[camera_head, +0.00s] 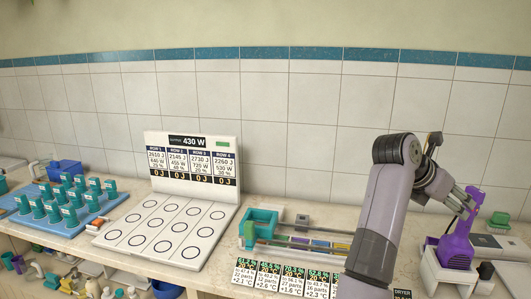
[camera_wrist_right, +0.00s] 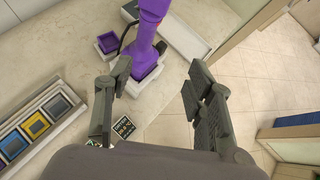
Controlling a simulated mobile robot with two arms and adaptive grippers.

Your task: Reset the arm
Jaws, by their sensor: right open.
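My right arm comes in from the lower right. My right gripper (camera_head: 472,200) is at the upper part of a purple device (camera_head: 456,246) that stands in a white base (camera_head: 430,262). In the right wrist view the gripper (camera_wrist_right: 157,80) is open, with its fingers apart and nothing clasped between them. The purple device (camera_wrist_right: 147,35) lies beyond the fingers there, nearer the left one, its white base (camera_wrist_right: 150,76) on the counter. My left gripper is not in view.
A white panel board (camera_head: 165,228) with circles stands mid-counter. A blue tray (camera_head: 52,234) of teal pieces is at left. A teal-ended rack (camera_head: 262,216) with coloured squares is near my arm. Printed cards (camera_head: 268,277) line the front edge. The right wrist view shows open floor (camera_wrist_right: 262,85) at right.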

